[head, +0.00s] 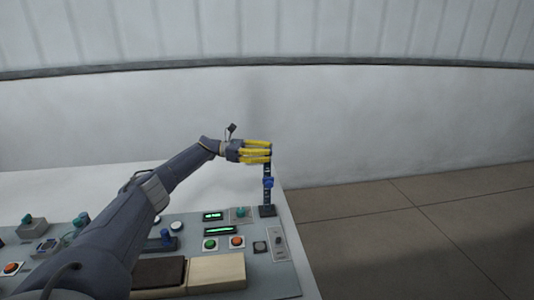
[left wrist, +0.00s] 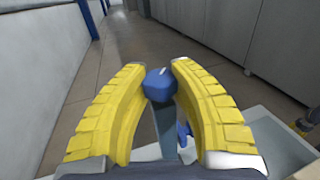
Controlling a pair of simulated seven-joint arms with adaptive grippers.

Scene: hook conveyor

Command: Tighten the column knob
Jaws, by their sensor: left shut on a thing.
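A thin dark column (head: 267,198) stands upright on a small dark base at the right end of the control panel. A blue part (head: 268,182) sits around its middle; a blue piece also shows lower on the column in the left wrist view (left wrist: 184,134). My left gripper (head: 269,151), with yellow fingers, is at the column's top. In the left wrist view the fingertips are closed on both sides of a blue knob (left wrist: 159,84) at the column's top. The fingers hide this top knob in the head view.
The grey control panel (head: 277,271) carries lit buttons, green displays, a switch plate (head: 278,244) and a pale block (head: 217,271). My left arm passes over its left part. A white wall stands behind; open floor (head: 400,240) lies to the right.

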